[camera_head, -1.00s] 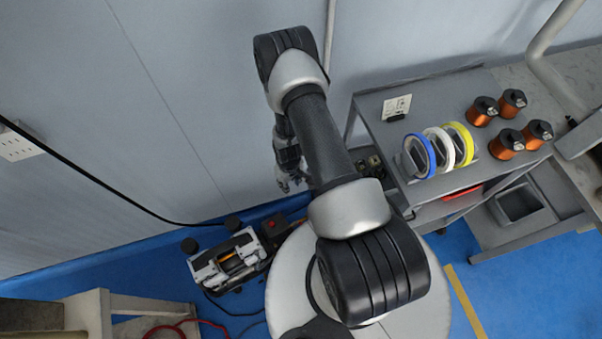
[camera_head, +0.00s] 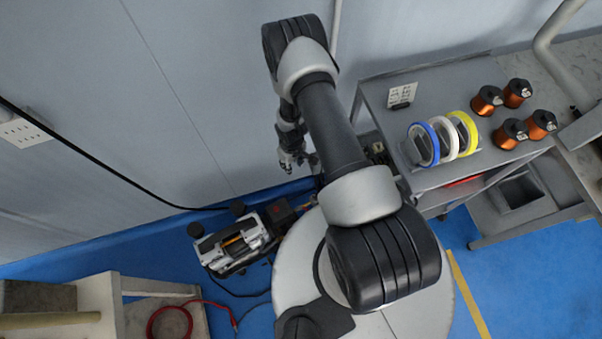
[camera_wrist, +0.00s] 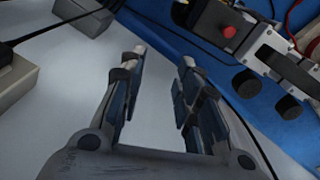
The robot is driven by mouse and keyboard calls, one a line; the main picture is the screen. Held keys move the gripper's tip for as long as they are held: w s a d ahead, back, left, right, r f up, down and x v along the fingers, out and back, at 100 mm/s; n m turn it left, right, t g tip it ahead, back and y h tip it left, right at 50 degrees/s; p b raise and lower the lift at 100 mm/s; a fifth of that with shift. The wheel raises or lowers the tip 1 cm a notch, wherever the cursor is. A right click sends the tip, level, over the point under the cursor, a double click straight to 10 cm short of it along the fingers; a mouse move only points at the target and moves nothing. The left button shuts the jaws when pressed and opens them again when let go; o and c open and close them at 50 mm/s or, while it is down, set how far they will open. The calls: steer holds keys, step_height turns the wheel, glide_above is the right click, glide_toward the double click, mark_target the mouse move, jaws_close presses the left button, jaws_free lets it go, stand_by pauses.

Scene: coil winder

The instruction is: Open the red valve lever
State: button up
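I cannot make out a red valve lever in either view. My gripper (camera_wrist: 161,62) is open and empty in the wrist view, with its two fingers well apart. In the head view my gripper (camera_head: 300,162) is small, beside the grey wall, left of the cart. A small round red part (camera_wrist: 229,32) sits on a dark box of the machine at the upper right of the wrist view; it looks like a knob or button, not a lever. My arm hides part of the wall and floor.
A black and white machine (camera_head: 240,243) stands on the blue floor by the wall. A grey cart (camera_head: 440,88) at the right holds coloured rings and several copper coils. A wall pipe (camera_head: 335,25) runs down behind my arm. A black cable (camera_head: 100,157) hangs along the wall.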

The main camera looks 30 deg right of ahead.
step_height(320, 180, down, 4)
steer(key=s+n+p, duration=0.2)
steer(key=p, duration=0.3)
steer(key=n+p, duration=0.4)
steer(key=p, duration=0.1)
glide_toward(304, 208)
steer(key=shift+g, duration=0.4)
steer(key=f+b, duration=0.2)
steer(key=b, duration=0.3)
steer(key=f+b, duration=0.3)
steer(key=b, duration=0.3)
steer(key=f+b, duration=0.3)
steer(key=b, duration=0.3)
steer(key=shift+w+d, duration=0.1)
steer(key=shift+w, duration=0.2)
steer(key=shift+c, duration=0.2)
jaws_close()
